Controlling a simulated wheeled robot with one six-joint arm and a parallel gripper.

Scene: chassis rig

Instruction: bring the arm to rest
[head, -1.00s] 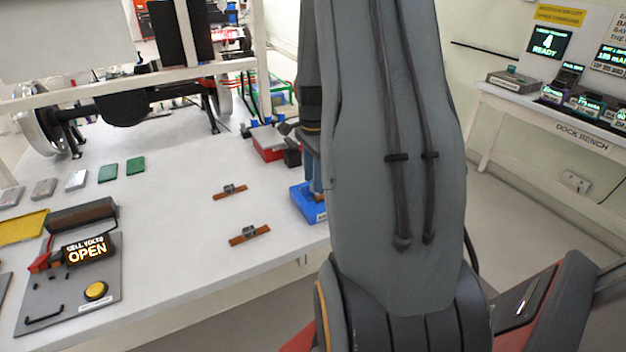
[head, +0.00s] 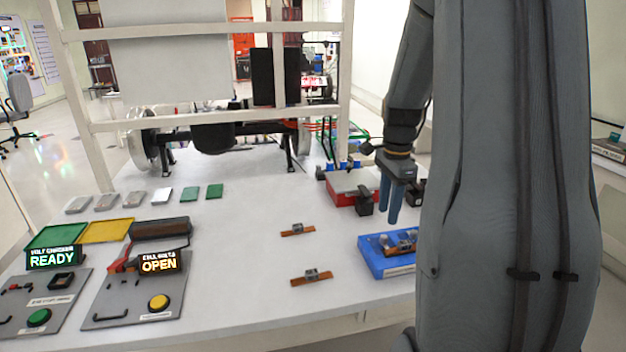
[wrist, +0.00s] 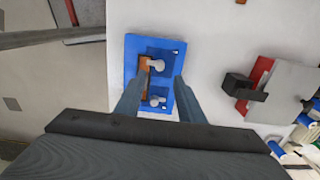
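My arm fills the right of the head view, with its upper link in front and the forearm hanging down behind it. My gripper (head: 391,203) points down above and behind the blue tray (head: 372,262) near the table's right side. In the wrist view my gripper (wrist: 150,92) has its two blue-grey fingers apart with nothing between them. The blue tray (wrist: 134,52) lies below the fingers. It holds an orange-brown part (wrist: 144,72) with round grey pieces. My arm hides the tray's right end in the head view.
A red box with a grey top (head: 348,195) and a black clamp (head: 365,201) stand behind the tray. Two brown pieces (head: 311,277) lie on the white table (head: 240,270). Panels reading READY (head: 52,258) and OPEN (head: 160,264) stand at left. A white frame (head: 214,117) rises behind.

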